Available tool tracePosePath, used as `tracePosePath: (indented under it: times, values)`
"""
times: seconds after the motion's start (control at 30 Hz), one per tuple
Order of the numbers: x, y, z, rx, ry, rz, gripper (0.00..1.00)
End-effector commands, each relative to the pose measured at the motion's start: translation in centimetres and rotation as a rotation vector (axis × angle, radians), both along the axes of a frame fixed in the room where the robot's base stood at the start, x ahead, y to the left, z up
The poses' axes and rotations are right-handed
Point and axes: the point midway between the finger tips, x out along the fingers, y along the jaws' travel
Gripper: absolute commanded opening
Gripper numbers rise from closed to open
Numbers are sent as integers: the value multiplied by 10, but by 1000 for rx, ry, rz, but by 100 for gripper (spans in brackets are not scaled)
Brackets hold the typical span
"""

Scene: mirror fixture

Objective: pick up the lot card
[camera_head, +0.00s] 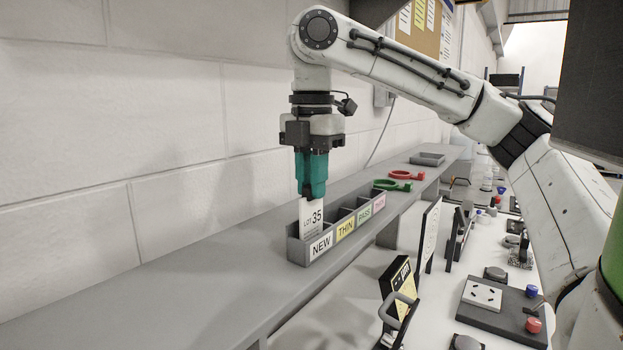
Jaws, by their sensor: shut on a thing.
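The lot card (310,221) is a white card marked "LOT 35". It stands upright at the NEW compartment, the nearest one of a grey divided box (297,251). My gripper (311,192), with teal fingers, points straight down and is shut on the card's top edge. The card's lower end is hidden behind the box's front wall and the NEW label (321,246). I cannot tell whether it touches the compartment floor.
The box sits on a long grey shelf (190,290) along a white block wall. Its other labels read THIN (346,228), PASS (364,214) and a pink one. Green and red ring-shaped tools (392,185) lie behind. A lower white bench (440,300) with fixtures is at right.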

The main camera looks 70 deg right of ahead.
Motion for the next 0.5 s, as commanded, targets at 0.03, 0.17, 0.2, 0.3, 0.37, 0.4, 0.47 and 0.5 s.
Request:
tracePosePath:
  times: [0.03, 0.17, 0.2, 0.3, 0.37, 0.4, 0.47, 0.5]
  values:
    - [0, 0, 10, 3, -1, 2, 0]
    - [-3, 4, 25, 0, -2, 1, 0]
    - [-6, 8, 30, 2, -1, 3, 0]
    - [-13, 18, 42, -2, -3, 2, 0]
    - [-18, 25, 53, -1, -4, 3, 0]
    - [-23, 30, 60, -3, -3, 0, 0]
    - [-29, 38, 71, -7, -2, -1, 0]
    - [-34, 45, 77, -5, -1, -1, 0]
